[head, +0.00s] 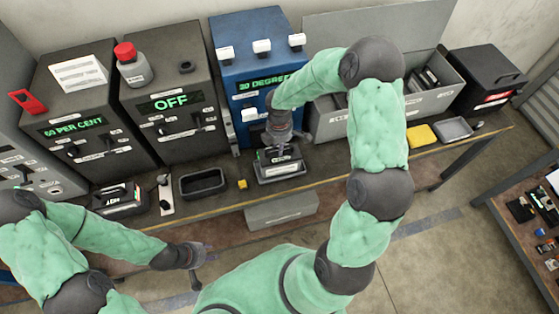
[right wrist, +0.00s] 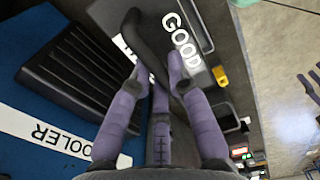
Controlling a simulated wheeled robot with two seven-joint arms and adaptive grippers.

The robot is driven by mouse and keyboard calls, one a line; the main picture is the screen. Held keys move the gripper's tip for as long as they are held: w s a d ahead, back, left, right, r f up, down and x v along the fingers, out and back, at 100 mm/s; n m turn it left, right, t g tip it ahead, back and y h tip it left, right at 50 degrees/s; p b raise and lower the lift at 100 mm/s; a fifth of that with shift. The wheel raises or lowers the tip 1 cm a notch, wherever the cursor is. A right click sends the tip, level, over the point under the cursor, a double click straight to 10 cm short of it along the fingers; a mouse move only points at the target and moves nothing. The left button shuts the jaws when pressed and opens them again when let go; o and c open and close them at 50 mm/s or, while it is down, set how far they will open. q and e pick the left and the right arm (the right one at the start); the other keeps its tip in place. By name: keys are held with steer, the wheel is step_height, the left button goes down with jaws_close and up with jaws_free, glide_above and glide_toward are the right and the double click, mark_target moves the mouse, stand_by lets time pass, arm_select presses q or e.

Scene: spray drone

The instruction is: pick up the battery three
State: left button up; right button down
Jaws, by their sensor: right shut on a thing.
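My right gripper (head: 279,135) is above the tray in front of the blue machine. In the right wrist view its purple fingers (right wrist: 158,85) are closed around the black handle (right wrist: 138,35) of a dark battery (head: 279,154). The battery is at the tray (head: 281,174), which has a "GOOD" label (right wrist: 182,38) on its edge; I cannot tell whether it touches the tray. The fingers hide part of the battery's label, and no number is readable. My left gripper (head: 196,272) hangs empty before the bench; its finger opening is unclear.
Another dark battery (head: 118,198) lies at the bench's left. An empty black tray (head: 203,182) and a small yellow block (head: 242,184) lie between. The blue machine (head: 255,65) stands close behind my right gripper. A grey bin (head: 430,98) stands to the right, beside a yellow sponge (head: 421,135).

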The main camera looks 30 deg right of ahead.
steer(key=shift+w+r, duration=0.1)
steer(key=shift+w, duration=0.05)
steer(key=shift+r, duration=0.15)
